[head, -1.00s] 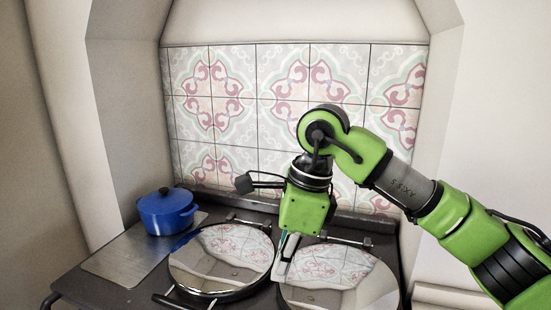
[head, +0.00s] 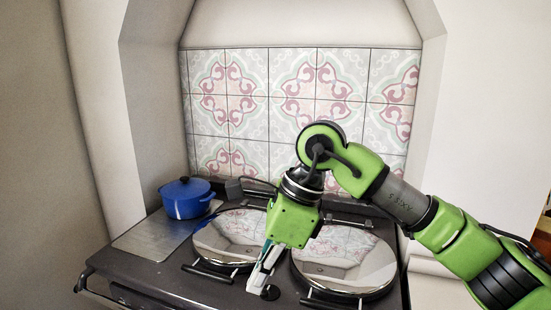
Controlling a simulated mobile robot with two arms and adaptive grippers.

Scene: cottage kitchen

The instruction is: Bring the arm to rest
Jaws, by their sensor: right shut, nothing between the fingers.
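My right arm comes in from the right in the head view, a green arm with grey and black links. Its gripper (head: 263,281) points down over the dark stove top (head: 150,270), in front of and between the two round mirror-like lids. It is shut and empty. The left lid (head: 222,238) is partly hidden by the gripper, and so is the edge of the right lid (head: 345,262). My left gripper is not in view.
A blue lidded pot (head: 186,200) stands at the back left by a metal plate (head: 150,240). A rail (head: 100,297) runs along the stove's front. Patterned tiles (head: 300,95) close off the back, with pale alcove walls at both sides.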

